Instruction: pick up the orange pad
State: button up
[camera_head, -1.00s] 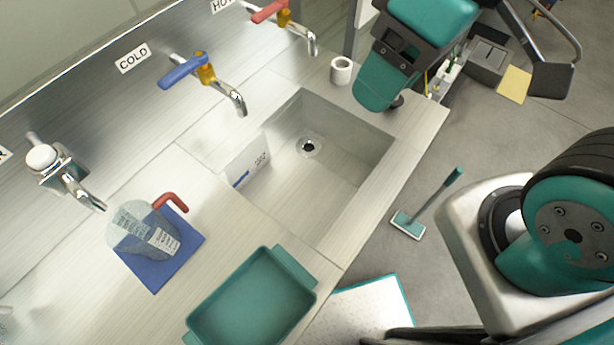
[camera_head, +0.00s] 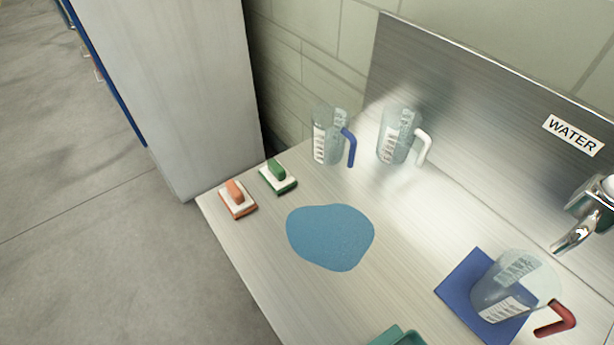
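The orange pad (camera_head: 237,199) lies on the steel counter near its left front corner. It has a white layer and an orange handle on top. A green pad (camera_head: 278,177) of the same shape lies just right of and behind it, a small gap apart. My gripper is not in this view.
A blue puddle-like patch (camera_head: 330,237) lies on the counter right of the pads. Clear jugs with a blue handle (camera_head: 326,136) and a white handle (camera_head: 398,135) stand behind. A red-handled jug (camera_head: 513,288) stands on a blue mat (camera_head: 459,286). A grey cabinet (camera_head: 190,90) adjoins the counter's left end.

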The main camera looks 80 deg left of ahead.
aim_at(237, 201)
jog(key=u, duration=2.75)
